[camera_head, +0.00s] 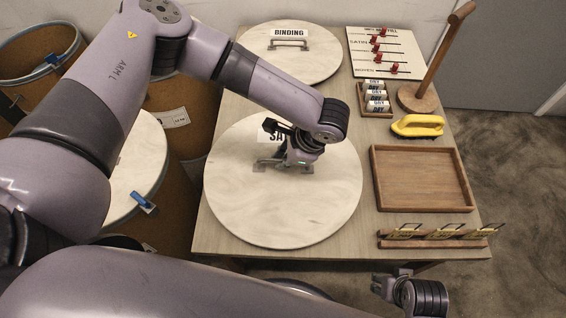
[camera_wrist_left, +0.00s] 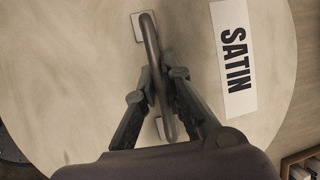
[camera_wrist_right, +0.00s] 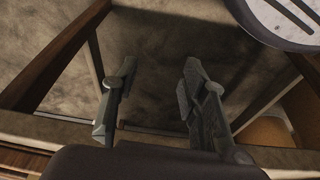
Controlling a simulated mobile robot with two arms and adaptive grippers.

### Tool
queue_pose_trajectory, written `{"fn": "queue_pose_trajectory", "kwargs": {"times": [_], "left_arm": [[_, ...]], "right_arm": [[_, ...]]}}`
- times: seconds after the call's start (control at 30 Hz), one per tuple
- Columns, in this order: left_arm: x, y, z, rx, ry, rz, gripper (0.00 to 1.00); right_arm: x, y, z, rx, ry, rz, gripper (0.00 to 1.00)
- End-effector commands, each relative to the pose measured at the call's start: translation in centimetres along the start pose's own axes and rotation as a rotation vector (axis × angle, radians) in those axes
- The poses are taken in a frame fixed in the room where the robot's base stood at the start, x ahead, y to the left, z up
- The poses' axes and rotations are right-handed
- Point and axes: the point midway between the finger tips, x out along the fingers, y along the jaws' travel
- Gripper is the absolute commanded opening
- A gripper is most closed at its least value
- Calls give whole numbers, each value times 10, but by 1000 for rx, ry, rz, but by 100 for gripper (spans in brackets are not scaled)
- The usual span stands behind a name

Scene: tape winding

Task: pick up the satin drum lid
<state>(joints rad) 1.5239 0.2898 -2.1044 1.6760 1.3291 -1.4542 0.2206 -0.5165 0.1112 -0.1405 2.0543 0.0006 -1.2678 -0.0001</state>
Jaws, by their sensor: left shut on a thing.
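The satin drum lid (camera_head: 285,215) is a large pale round lid lying on the wooden table. Its label reads SATIN in the left wrist view (camera_wrist_left: 234,60); my left arm partly covers it in the head view. A metal bar handle (camera_wrist_left: 150,45) stands at the lid's middle. My left gripper (camera_wrist_left: 162,82) is shut on this handle, one finger on each side of the bar. The lid appears to rest on the table. My right gripper (camera_wrist_right: 150,88) is open and empty, low near the table's front edge.
A second lid labelled BINDING (camera_head: 310,60) lies at the back. To the right are a wooden tray (camera_head: 420,180), a yellow-handled brush (camera_head: 418,125), a wooden post (camera_head: 435,60), a card rack (camera_head: 435,240) and a peg board (camera_head: 385,50). Drums (camera_head: 170,120) stand left.

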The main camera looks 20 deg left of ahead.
Motion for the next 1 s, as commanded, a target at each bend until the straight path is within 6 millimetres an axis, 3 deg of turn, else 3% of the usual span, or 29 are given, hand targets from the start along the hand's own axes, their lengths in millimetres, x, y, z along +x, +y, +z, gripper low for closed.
{"fn": "queue_pose_trajectory", "kwargs": {"times": [0.3,0.5,0.7,1.0], "left_arm": [[-84,-19,34,-3,4,-3,0],[-126,-28,51,-2,4,-3,0],[-149,-33,61,-2,2,-2,0],[-157,-34,65,-1,1,-2,0]], "right_arm": [[60,-3,30,-5,-41,-4,40],[87,-4,52,-8,-58,-6,40],[101,-5,65,-10,-66,-8,40],[106,-5,71,-11,-68,-8,40]]}}
